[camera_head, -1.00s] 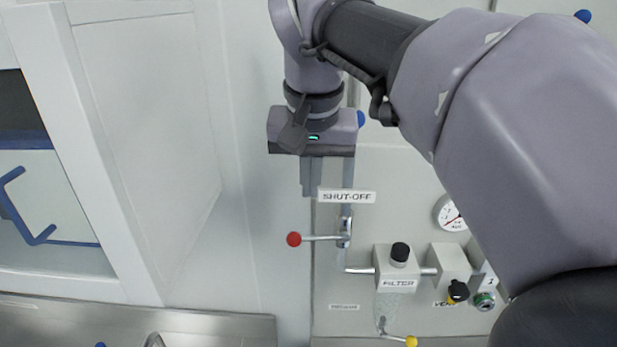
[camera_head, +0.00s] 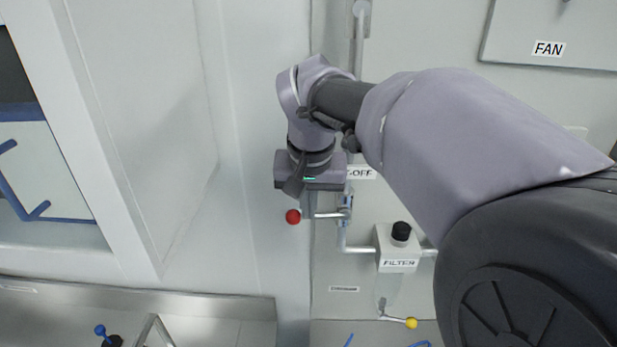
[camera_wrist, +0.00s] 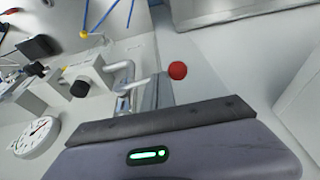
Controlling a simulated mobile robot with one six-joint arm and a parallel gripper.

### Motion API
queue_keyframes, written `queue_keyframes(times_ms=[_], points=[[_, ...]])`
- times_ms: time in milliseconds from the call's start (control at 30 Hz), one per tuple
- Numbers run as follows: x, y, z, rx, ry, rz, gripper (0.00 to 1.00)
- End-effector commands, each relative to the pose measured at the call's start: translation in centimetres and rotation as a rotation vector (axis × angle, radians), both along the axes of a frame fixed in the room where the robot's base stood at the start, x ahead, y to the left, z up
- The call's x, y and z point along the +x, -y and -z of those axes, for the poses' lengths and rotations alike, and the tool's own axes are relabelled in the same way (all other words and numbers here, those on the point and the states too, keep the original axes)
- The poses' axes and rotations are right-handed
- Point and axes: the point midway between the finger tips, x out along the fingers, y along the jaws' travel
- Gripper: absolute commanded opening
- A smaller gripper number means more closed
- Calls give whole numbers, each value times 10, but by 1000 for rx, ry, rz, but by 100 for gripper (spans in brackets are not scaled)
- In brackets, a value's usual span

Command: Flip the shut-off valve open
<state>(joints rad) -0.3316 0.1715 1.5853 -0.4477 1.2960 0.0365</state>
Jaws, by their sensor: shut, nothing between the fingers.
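The shut-off valve (camera_head: 346,208) sits on the pipe in the head view, with its lever lying sideways to the left and ending in a red ball (camera_head: 293,217). The ball also shows in the wrist view (camera_wrist: 177,70). The SHUT-OFF label (camera_head: 362,172) is partly hidden behind my arm. My gripper (camera_head: 309,212) points down, shut and empty, with its fingers at the lever between the ball and the valve body. The fingers hide part of the lever, and I cannot tell whether they touch it.
Below and right is the filter block (camera_head: 397,248) with a black knob, and a yellow-ended lever (camera_head: 411,323) under it. A gauge (camera_wrist: 37,137) shows in the wrist view. A white cabinet frame (camera_head: 110,150) stands at left, with a blank wall between.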

Motion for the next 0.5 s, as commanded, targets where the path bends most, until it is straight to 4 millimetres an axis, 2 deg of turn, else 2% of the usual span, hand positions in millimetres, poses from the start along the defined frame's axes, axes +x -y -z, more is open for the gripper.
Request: queue_keyframes(times_ms=[267, 500], points=[[0, -1, 0, -14, -1, -1, 0], [0, -5, 6, -119, -6, -5, 0]])
